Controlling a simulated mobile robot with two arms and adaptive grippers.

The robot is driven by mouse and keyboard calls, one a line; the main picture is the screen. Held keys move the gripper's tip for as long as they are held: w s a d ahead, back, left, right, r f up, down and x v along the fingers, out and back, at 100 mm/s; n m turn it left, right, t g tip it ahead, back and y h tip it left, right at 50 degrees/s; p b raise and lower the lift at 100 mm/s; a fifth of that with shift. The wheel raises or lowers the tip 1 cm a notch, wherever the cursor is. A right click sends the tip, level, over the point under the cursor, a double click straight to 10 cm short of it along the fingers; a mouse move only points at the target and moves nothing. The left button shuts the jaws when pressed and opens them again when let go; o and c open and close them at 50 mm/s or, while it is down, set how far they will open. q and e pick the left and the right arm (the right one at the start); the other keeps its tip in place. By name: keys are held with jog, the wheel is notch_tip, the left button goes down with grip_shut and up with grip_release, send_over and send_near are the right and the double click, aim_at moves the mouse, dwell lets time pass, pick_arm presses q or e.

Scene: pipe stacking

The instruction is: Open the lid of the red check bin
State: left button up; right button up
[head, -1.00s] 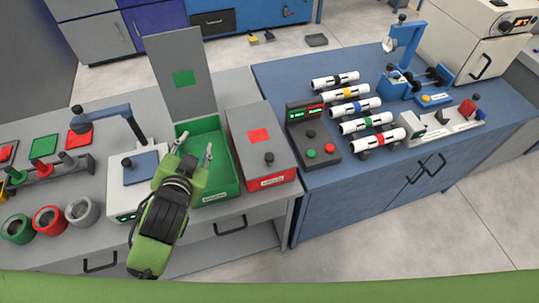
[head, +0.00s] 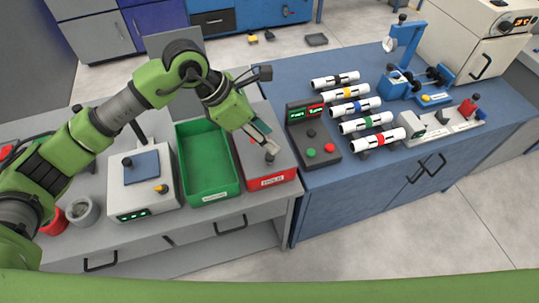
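The red check bin (head: 269,182) stands on the grey bench, right of the open green bin (head: 208,175). Its grey lid (head: 277,163) is down, with a dark round knob (head: 269,157) near its front edge. My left gripper (head: 265,145) reaches over this lid from the left and points down at the knob. Its fingertips are at or just above the knob; I cannot tell whether they touch it. The fingers overlap in this view, so their opening is unclear. The gripper hides much of the lid's red square. My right gripper is not in view.
The green bin's raised lid (head: 188,43) stands behind my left arm. A black control box (head: 312,132) sits close right of the red bin. Banded white pipes (head: 350,107) lie on the blue bench. A white device (head: 140,198) stands left of the green bin.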

aim_at(269, 156)
pick_arm(q)
jog(key=w+a+f+y, duration=0.1)
jog(key=w+a+y, duration=0.1)
jog(key=a, duration=0.2)
jog(key=p+x, duration=0.4)
jog(key=x, duration=0.8)
jog(key=shift+d, duration=0.1)
jog(key=shift+w+d+f, duration=0.15)
jog(key=shift+d+f, duration=0.05)
jog(key=shift+f, duration=0.4)
grip_shut()
